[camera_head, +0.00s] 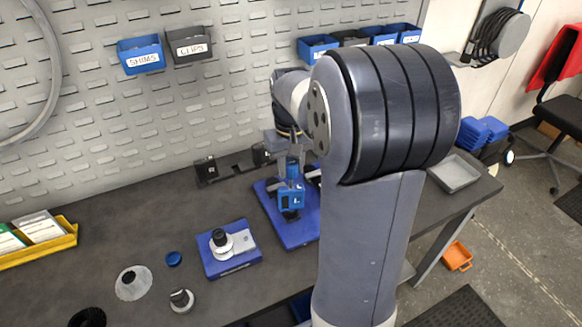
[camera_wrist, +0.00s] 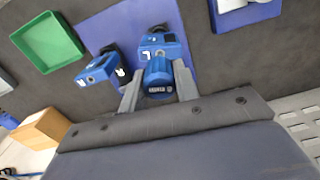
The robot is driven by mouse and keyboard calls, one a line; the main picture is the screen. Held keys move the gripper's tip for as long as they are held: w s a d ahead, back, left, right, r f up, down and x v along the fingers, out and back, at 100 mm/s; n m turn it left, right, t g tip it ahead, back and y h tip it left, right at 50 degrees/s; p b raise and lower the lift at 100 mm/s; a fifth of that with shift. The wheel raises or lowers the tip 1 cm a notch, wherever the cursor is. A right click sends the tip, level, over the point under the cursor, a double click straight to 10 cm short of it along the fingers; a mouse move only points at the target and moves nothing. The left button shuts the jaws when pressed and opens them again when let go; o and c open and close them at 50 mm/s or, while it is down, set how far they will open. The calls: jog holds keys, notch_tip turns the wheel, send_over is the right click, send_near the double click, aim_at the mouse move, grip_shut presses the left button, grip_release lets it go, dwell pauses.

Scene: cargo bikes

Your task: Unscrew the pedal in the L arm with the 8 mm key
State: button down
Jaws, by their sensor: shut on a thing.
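My gripper (camera_wrist: 158,72) is shut on a blue round key handle (camera_wrist: 158,88). The handle has a white marking too small to read. The key points at the blue L arm (camera_wrist: 165,46), which carries a white L; its tip is hidden, so I cannot tell how far it is seated. The L arm (camera_head: 291,197) also shows in the head view, above a blue base plate (camera_head: 272,207). A dark pedal part (camera_head: 290,216) shows just below it. A second blue arm (camera_wrist: 98,68) stands to the left in the wrist view.
A blue block with a white-and-black part (camera_head: 232,250) stands left of the base plate. Loose round parts lie on the front left bench, near a small blue cap (camera_head: 174,258). A green tray (camera_wrist: 48,42) shows in the wrist view. A grey tray (camera_head: 454,174) sits at the right.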

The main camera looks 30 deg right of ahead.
jog(key=m, duration=0.3)
jog(key=shift+f, duration=0.1)
jog(key=shift+m, duration=0.3)
jog(key=m+p, duration=0.1)
jog(key=m, duration=0.1)
jog(key=shift+s+m, duration=0.1)
jog(key=shift+m, duration=0.2)
jog(key=m, duration=0.3)
jog(key=shift+m, duration=0.3)
jog(key=shift+p, duration=0.3)
jog(key=shift+m, duration=0.9)
jog(key=m+p, duration=0.1)
jog(key=m, duration=0.3)
jog(key=shift+f+m, duration=0.1)
jog(key=shift+m, duration=0.2)
